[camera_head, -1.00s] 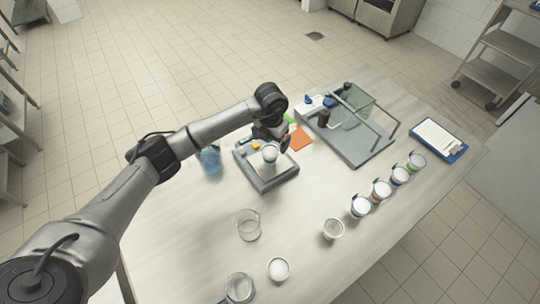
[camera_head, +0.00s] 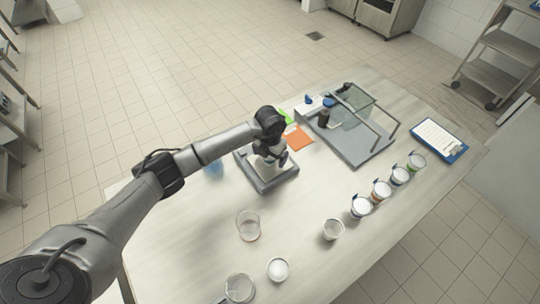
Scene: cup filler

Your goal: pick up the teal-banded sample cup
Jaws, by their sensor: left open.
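My left gripper (camera_head: 272,160) is open above the grey square tray-like stand (camera_head: 266,187), pointing down. The white cup seen on this stand earlier is now hidden behind the gripper, so I cannot tell its band colour or whether the fingers are around it. A row of banded cups stands at the right: a blue-banded cup (camera_head: 361,207), an orange-banded cup (camera_head: 380,192), another blue-banded cup (camera_head: 400,176) and a green-banded cup (camera_head: 416,162). No band is clearly teal at this size. My right gripper is out of view.
A glass-panelled grey apparatus (camera_head: 352,148) stands behind, with an orange card (camera_head: 297,138) beside it. A clear beaker (camera_head: 248,226), a pale cup (camera_head: 333,230), a white-filled dish (camera_head: 278,270) and another glass beaker (camera_head: 239,289) stand nearer. A clipboard (camera_head: 439,141) lies far right.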

